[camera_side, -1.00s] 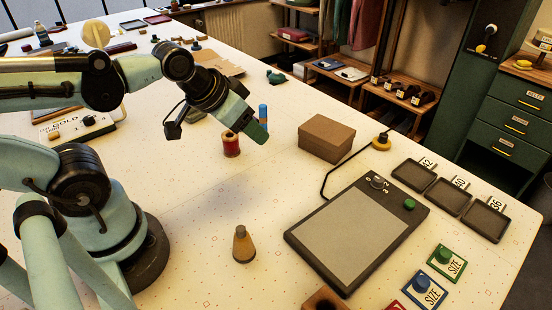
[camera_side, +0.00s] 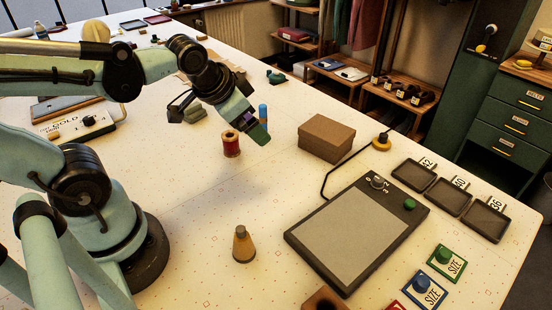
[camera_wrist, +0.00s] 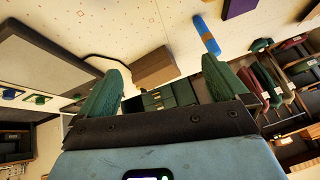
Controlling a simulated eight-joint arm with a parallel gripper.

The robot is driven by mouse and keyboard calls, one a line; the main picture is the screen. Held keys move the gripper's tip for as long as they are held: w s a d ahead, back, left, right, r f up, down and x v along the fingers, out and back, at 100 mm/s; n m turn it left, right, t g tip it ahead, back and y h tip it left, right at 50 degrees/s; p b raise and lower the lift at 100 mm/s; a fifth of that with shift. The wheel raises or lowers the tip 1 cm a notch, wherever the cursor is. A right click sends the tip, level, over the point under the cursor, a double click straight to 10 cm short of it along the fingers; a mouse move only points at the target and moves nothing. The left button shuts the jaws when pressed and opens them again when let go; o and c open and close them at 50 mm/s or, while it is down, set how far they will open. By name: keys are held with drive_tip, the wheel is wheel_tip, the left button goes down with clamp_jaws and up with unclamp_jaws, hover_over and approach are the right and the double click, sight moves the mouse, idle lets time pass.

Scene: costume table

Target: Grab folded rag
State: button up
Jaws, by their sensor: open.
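I cannot tell for certain which item is the folded rag. A purple flat item (camera_wrist: 238,7) shows at the top edge of the wrist view, cut off by the frame. My gripper (camera_side: 258,132) is above the table in the side view, near the red spool and the blue cylinder. In the wrist view its green fingers (camera_wrist: 158,80) are apart, with nothing held between them.
A cone-shaped item (camera_side: 243,244) and a grey pad (camera_side: 352,232) are nearer the camera. The table between spool and cone is clear.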

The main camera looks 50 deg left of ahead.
drive_tip(key=w+a+f+m+g+y, duration=0.2)
drive_tip(key=w+a+m+y, duration=0.25)
drive_tip(key=a, duration=0.45)
drive_tip(key=m+g+y, duration=0.4)
drive_tip(key=m+y, duration=0.1)
drive_tip(key=m, duration=0.2)
approach(195, 110)
drive_tip(key=w, duration=0.2)
drive_tip(key=w+d, duration=0.1)
drive_tip(key=w, duration=0.1)
drive_tip(key=shift+d, duration=0.25)
drive_tip(key=s+a+f+m+g+y, duration=0.1)
drive_tip(key=a, duration=0.1)
drive_tip(key=s+a+f+m+g+y, duration=0.1)
drive_tip(key=f, duration=0.1)
drive_tip(key=shift+s+a+f+m+y, duration=0.1)
drive_tip(key=shift+a+m+y, duration=0.15)
drive_tip(key=shift+a, duration=0.15)
drive_tip(key=shift+s+a+f+g, duration=0.2)
drive_tip(key=shift+a+g, duration=0.2)
drive_tip(key=shift+x, duration=3.5)
drive_tip(key=shift+s, duration=0.1)
drive_tip(key=c, duration=1.1)
